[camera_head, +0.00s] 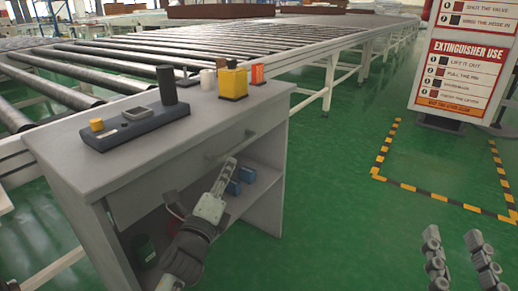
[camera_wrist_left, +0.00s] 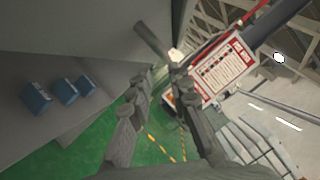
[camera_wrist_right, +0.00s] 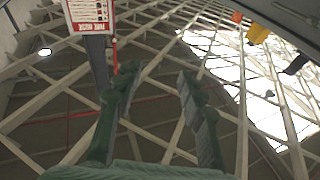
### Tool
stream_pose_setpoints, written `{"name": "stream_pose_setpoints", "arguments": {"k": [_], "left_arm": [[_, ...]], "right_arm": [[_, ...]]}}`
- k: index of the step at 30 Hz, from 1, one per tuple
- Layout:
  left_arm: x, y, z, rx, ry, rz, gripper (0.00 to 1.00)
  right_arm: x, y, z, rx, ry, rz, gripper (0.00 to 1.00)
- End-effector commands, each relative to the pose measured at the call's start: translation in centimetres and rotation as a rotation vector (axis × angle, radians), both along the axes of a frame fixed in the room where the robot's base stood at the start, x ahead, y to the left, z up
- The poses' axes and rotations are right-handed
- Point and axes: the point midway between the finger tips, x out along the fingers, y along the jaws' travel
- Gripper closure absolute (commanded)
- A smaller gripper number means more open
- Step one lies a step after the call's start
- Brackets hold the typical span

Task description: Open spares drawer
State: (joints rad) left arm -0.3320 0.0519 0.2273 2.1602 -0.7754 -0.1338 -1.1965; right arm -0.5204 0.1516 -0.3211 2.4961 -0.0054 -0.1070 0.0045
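The grey cabinet (camera_head: 85,165) has a drawer front (camera_head: 262,127) just under its top, and the drawer looks shut. A grey bar handle (camera_head: 231,145) sits on the drawer front. It appears as a short bar (camera_wrist_left: 153,40) in the left wrist view. My left gripper (camera_head: 230,163) is just below the handle, fingers pointing up toward it. In the left wrist view its fingers (camera_wrist_left: 160,78) are apart with nothing between them, and the handle lies just beyond the tips. My right gripper (camera_head: 452,237) is open and empty at the lower right, far from the cabinet; its fingers (camera_wrist_right: 158,76) stand apart.
On the cabinet top are a dark control box (camera_head: 135,122), a black cylinder (camera_head: 167,85), a white cup (camera_head: 207,80), a yellow block (camera_head: 233,83) and an orange item (camera_head: 257,74). Blue boxes (camera_head: 243,174) sit on the open shelf. A roller conveyor (camera_head: 190,45) runs behind.

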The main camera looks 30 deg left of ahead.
Motion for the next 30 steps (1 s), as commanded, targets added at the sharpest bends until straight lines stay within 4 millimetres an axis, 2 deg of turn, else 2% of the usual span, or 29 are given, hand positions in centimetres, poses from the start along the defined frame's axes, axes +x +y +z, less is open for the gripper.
{"name": "stream_pose_setpoints", "arguments": {"k": [4,12,18,28,30], "left_arm": [[0.8,0.1,1.0,0.054,-0.014,-0.001,0.81],[4.8,1.1,1.9,0.051,-0.014,-0.002,0.81],[6.9,1.7,2.2,0.049,-0.011,0.0,0.81],[7.3,1.8,2.2,0.046,-0.01,-0.001,0.81],[7.3,1.8,2.2,0.046,-0.01,-0.001,0.89]], "right_arm": [[-0.4,0.0,0.7,0.008,-0.016,0.001,0.6],[0.2,-0.4,-0.8,-0.029,0.053,-0.01,0.6],[0.4,-0.5,-1.3,-0.039,0.073,-0.012,0.6],[0.4,-0.5,-1.4,-0.041,0.077,-0.013,0.6],[0.4,-0.5,-1.4,-0.041,0.077,-0.013,0.6]]}}
